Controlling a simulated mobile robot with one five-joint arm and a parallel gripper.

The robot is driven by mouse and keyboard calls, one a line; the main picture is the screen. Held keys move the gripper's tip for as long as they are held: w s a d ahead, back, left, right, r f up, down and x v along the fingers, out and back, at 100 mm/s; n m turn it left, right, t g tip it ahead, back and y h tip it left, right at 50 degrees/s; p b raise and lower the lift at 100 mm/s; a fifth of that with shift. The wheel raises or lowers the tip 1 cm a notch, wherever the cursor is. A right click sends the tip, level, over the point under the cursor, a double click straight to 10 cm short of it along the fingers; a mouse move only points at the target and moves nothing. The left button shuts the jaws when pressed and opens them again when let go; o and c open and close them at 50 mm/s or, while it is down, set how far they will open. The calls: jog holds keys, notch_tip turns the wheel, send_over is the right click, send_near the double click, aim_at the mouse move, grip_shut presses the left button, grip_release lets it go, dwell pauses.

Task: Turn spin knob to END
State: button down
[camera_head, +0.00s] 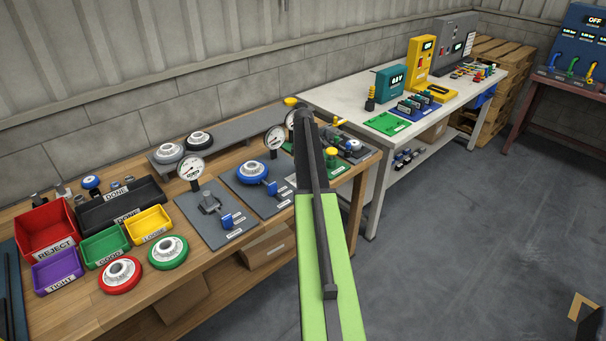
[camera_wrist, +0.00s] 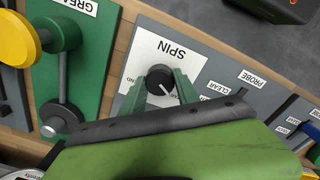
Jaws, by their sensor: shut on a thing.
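The spin knob (camera_wrist: 159,76) is a small black round knob with a white pointer line, on a white plate (camera_wrist: 180,42) marked SPIN in the wrist view. The pointer line is toward the lower right in the picture. My gripper (camera_wrist: 162,88) has its two green fingers on either side of the knob, shut on it. A label at the plate's left edge is partly hidden by a finger; "ND" shows. In the head view my green arm reaches over the bench's right end, and the knob cannot be made out there.
In the wrist view, a green panel (camera_wrist: 92,75) with a yellow knob (camera_wrist: 15,40) stands left, and a grey panel (camera_wrist: 225,80) with CLEAR and PROBE labels lies right. In the head view, gauges and coloured bins line the wooden bench (camera_head: 200,285).

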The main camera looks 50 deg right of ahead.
jog(key=m, duration=1.2)
jog(key=shift+m, duration=0.4)
jog(key=m, duration=1.1)
jog(key=shift+m, duration=0.5)
jog(key=c, duration=0.9)
grip_release()
jog(key=shift+r, duration=0.15)
